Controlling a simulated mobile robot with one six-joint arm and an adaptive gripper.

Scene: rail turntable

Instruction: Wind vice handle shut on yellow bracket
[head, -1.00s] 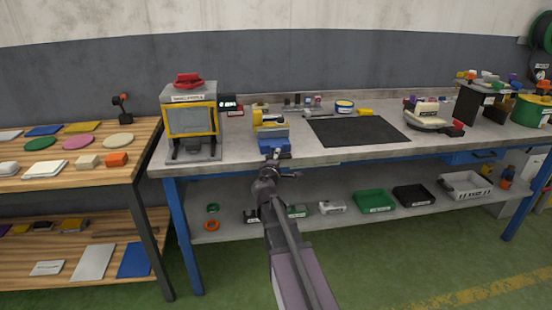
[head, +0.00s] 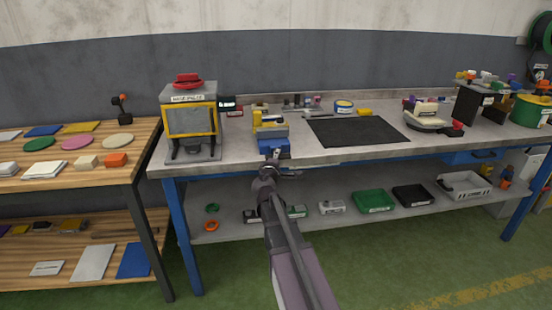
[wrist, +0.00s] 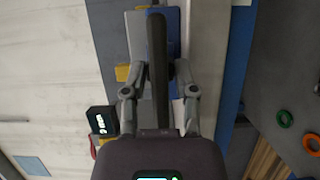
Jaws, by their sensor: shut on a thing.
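The blue vice (head: 272,146) sits at the bench's front edge; its blue body also shows in the wrist view (wrist: 173,30). The yellow bracket (head: 266,121) stands upright at the vice's grey jaws in the head view. I cannot tell whether the jaws touch it. My gripper (head: 273,163) is at the vice's front, just off the bench edge. In the wrist view my gripper (wrist: 159,76) is shut on a long dark bar, the vice handle (wrist: 158,45), between its fingers. The fingertip contact is partly hidden.
A yellow-framed machine (head: 190,122) stands left of the vice. A black mat (head: 357,131) lies to the right. The lower shelf (head: 340,190) holds several bins below my arm. A wooden shelf unit (head: 75,185) is at the left.

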